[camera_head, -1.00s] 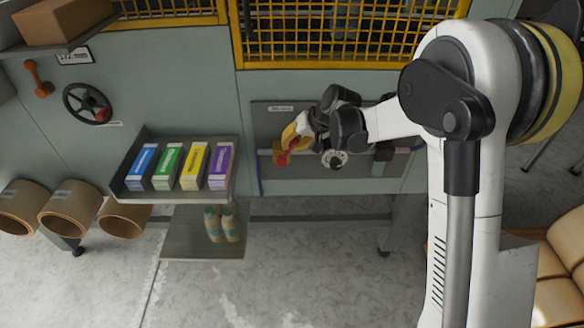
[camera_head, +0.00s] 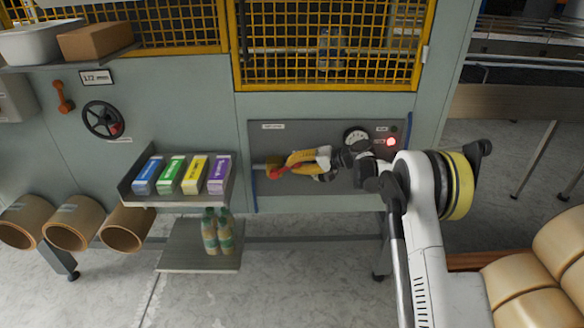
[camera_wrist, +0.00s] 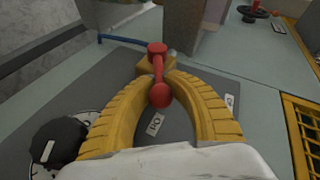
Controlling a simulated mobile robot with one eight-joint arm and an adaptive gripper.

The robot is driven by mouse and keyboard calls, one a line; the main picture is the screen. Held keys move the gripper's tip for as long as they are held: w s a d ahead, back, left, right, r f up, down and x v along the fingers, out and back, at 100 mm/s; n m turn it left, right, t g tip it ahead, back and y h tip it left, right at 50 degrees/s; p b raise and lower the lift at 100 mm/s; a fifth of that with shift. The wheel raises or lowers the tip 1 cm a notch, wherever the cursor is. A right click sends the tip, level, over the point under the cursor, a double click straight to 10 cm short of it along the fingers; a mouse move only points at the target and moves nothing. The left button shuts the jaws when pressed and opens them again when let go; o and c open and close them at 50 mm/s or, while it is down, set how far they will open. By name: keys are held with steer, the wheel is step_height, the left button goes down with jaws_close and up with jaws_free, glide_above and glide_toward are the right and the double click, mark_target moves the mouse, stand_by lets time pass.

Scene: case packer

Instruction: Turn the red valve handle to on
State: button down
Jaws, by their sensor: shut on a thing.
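The red valve handle (camera_wrist: 159,74) is a short lever with a round knob, on a brass-yellow valve body on the grey panel (camera_wrist: 190,128). In the wrist view it points from its pivot towards my palm. My gripper (camera_wrist: 162,76) has its two ribbed yellow fingers closed in around the lever, with the knob between them. In the head view my gripper (camera_head: 288,165) reaches in from the right, and the red handle (camera_head: 279,171) shows at its fingertips, partly hidden. A small white label (camera_wrist: 155,124) below the knob appears upside down, seemingly reading ON.
A dial gauge (camera_head: 355,136) and a lit red lamp (camera_head: 391,142) are on the panel's right side. A shelf of colored boxes (camera_head: 180,202) stands left of the panel. A black handwheel (camera_head: 103,119) and an orange lever (camera_head: 62,97) are further left.

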steer(key=shift+d, duration=0.1)
stand_by(0.3)
steer(key=c, duration=1.2)
jaws_free()
steer(key=shift+d, duration=0.1)
steer(key=shift+o, duration=0.2)
steer(key=shift+r, duration=0.15)
